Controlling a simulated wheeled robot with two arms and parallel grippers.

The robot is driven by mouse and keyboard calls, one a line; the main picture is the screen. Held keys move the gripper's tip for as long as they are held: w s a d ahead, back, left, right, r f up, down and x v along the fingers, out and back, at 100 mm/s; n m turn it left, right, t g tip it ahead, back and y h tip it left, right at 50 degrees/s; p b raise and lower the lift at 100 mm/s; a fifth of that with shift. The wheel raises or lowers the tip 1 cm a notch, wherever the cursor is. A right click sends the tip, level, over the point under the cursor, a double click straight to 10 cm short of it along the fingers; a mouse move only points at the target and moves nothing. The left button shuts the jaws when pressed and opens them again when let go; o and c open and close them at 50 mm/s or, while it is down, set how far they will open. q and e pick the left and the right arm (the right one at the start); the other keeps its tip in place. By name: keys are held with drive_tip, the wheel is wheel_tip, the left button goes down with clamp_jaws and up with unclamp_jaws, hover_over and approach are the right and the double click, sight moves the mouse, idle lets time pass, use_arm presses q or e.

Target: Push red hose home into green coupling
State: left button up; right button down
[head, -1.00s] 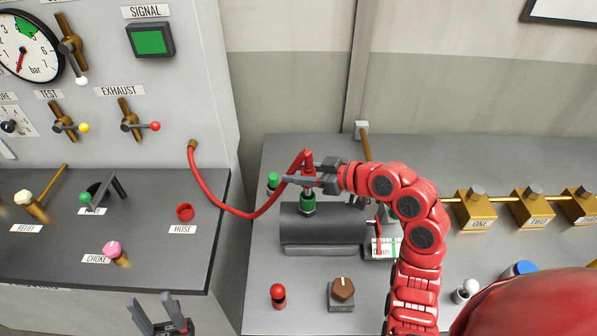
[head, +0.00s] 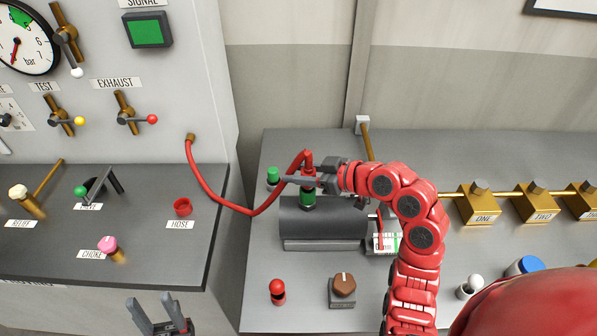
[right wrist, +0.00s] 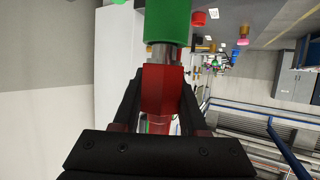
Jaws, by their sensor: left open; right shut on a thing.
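The red hose (head: 230,205) runs from a brass fitting on the panel to its red end above the dark cylinder (head: 325,220). My right gripper (head: 306,181) is shut on the red hose end, which points down at the green coupling (head: 307,199) on top of the cylinder. In the right wrist view, the red hose end (right wrist: 161,90) lies between the fingers. Its metal tip meets the green coupling (right wrist: 168,22), and a short length of metal still shows between red and green. My left gripper (head: 153,308) is open and empty at the lower left.
A red hose holder (head: 183,207) stands on the left console beside the HOSE label. A green-capped post (head: 272,176) stands just left of the cylinder. A red knob (head: 278,291) and a brown knob (head: 344,284) are in front. Brass blocks (head: 480,203) stand to the right.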

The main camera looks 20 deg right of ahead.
drive_tip(key=shift+f+b, duration=0.4)
drive_tip(key=shift+f, duration=0.1)
drive_tip(key=shift+c, duration=1.8)
unclamp_jaws()
drive_tip(key=shift+s+d+r, duration=0.15)
drive_tip(key=shift+s+d, duration=0.1)
drive_tip(key=shift+d, duration=0.05)
drive_tip(key=b+v, duration=0.3)
drive_tip(key=v, duration=1.3)
drive_tip(key=shift+s, duration=0.3)
drive_tip(key=shift+d+r, duration=0.1)
